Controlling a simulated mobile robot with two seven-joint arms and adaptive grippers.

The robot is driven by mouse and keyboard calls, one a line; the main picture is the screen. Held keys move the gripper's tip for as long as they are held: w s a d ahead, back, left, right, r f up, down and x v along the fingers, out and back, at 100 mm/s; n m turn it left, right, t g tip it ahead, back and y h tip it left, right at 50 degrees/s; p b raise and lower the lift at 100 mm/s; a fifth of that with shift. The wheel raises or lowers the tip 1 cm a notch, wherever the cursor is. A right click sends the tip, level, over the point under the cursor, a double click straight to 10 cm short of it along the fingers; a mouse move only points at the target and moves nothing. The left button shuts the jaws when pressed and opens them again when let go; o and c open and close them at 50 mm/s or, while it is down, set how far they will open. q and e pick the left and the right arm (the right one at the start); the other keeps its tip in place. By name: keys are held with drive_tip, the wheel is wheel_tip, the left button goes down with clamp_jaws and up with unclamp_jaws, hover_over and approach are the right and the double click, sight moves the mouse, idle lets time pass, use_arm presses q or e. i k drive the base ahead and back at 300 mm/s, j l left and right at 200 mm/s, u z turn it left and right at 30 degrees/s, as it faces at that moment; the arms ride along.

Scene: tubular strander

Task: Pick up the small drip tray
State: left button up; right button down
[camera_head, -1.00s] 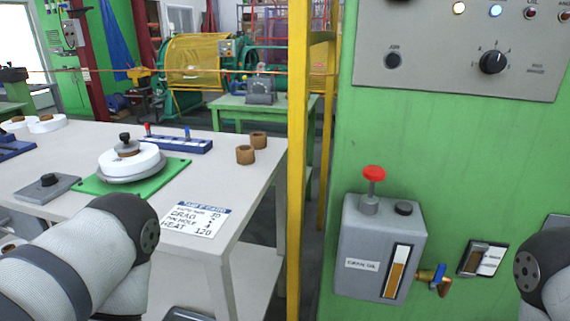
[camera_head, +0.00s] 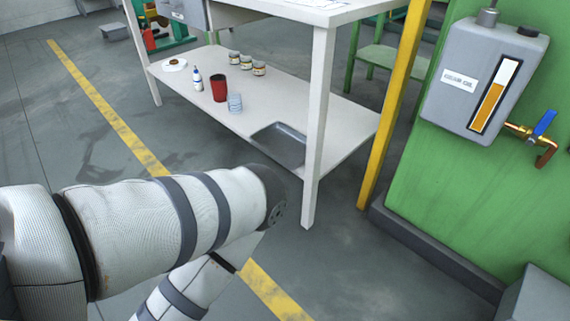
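The small drip tray (camera_head: 283,147) is a shallow grey metal tray. It lies on the lower shelf (camera_head: 180,98) of the white table, near the shelf's right end and front edge, close to the front table leg. My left arm comes in from the left and crosses the lower left of the head view, with a rounded joint just in front of and below the tray. Its gripper is out of the picture. My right gripper is not in view either.
On the shelf stand a red cup (camera_head: 219,88), a pale blue stack (camera_head: 235,103), a small bottle (camera_head: 197,79), several jars (camera_head: 246,65) and a white dish (camera_head: 174,65). The table leg (camera_head: 317,130), yellow post (camera_head: 396,105) and gear oil box (camera_head: 482,80) stand rightward.

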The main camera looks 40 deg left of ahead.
sight(286, 145)
drive_tip(key=i+j+u, duration=0.15)
drive_tip(key=u, duration=0.2)
drive_tip(key=i+j+u, duration=0.1)
drive_tip(key=i+u, duration=0.6)
drive_tip(key=i, duration=0.75)
